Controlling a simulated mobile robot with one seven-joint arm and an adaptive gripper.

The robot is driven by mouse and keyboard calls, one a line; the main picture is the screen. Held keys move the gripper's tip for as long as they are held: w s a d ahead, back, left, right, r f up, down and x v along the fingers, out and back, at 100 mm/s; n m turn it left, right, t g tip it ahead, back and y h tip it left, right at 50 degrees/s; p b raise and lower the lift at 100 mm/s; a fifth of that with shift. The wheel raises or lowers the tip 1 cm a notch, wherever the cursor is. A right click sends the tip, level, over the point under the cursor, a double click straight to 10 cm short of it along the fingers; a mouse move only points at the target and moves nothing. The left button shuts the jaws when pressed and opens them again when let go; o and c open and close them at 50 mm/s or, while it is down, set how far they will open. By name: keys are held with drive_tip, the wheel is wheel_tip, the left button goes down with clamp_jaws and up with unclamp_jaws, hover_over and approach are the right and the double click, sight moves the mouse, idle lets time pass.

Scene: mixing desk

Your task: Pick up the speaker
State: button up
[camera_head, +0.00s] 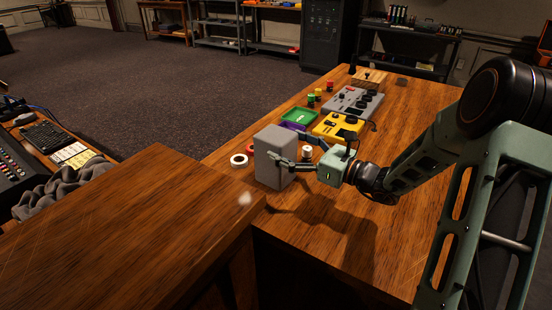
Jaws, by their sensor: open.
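The speaker appears to be the upright grey box (267,157) near the left edge of the wooden desk. Its front details are not visible. My gripper (291,150) reaches in from the right and is open beside the speaker. The nearer finger overlaps the speaker's right side in the picture. The farther finger is seen to the right of the box, and its tip may be partly hidden. I cannot tell whether either finger touches the speaker.
A white tape roll (238,160), a red roll (251,149) and a small white spool (307,152) lie close by. Behind are a yellow device (338,127), a green-and-purple tray (298,118) and a grey mixer (353,102). The desk's near right (350,245) is bare.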

sight(276, 139)
drive_tip(key=x, duration=0.4)
drive_tip(key=shift+r, duration=0.2)
drive_tip(key=shift+c, duration=0.4)
drive_tip(key=c, duration=2)
drive_tip(key=shift+r, duration=0.1)
drive_tip(key=shift+c, duration=0.5)
